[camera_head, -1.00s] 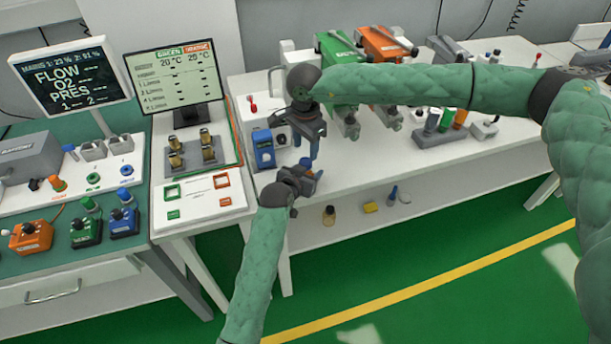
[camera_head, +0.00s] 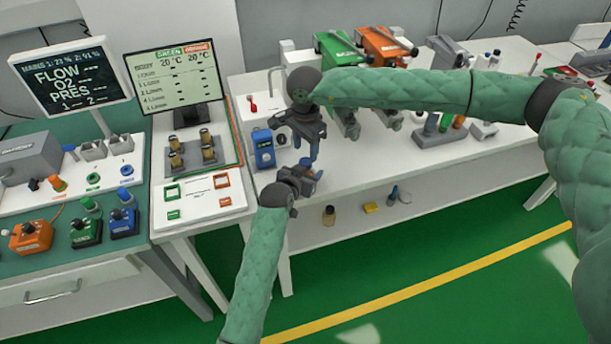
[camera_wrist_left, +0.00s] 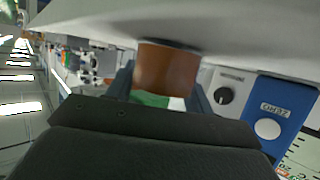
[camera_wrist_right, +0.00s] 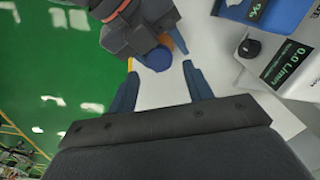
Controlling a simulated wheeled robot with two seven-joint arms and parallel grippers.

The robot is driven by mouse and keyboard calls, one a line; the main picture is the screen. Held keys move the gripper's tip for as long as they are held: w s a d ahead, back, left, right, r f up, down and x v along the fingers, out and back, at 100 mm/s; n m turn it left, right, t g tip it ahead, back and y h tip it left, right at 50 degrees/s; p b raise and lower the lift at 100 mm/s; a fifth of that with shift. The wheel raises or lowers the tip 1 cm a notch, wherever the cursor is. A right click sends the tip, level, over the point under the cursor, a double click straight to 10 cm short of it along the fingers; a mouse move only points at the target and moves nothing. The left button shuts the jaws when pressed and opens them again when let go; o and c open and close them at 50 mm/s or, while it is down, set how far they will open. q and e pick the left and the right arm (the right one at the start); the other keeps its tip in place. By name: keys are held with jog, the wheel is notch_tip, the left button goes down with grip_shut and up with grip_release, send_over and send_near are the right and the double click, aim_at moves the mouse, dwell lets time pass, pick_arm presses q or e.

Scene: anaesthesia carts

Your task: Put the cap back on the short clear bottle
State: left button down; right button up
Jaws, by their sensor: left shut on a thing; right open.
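My left gripper (camera_head: 303,174) is shut on a brown-orange cylindrical piece (camera_wrist_left: 165,70), which sits between its fingers in the left wrist view. A bit of green shows below that piece. The right wrist view shows a round blue part (camera_wrist_right: 158,58) and a sliver of orange at the left gripper's tip; I cannot tell whether the blue part is a cap or a fingertip. My right gripper (camera_wrist_right: 160,88) is open and empty, pointing down just above and beside the left one. I cannot make out the short clear bottle with certainty.
A blue meter box (camera_head: 263,148) stands on the white table (camera_head: 390,160), left of the grippers. A small amber bottle (camera_head: 329,215) and a yellow block (camera_head: 371,207) are on the lower shelf. Green and orange devices (camera_head: 385,45) stand at the back. The table front right of the grippers is clear.

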aim_at(305, 161)
jog(key=shift+f, duration=2.15)
jog(key=shift+c, duration=0.4)
jog(key=c, duration=0.9)
jog(key=o, duration=1.1)
jog(key=shift+c, duration=0.2)
jog(key=shift+r, duration=0.1)
jog(key=shift+r, duration=2.2)
jog(key=o, duration=0.6)
jog(key=shift+c, duration=0.2)
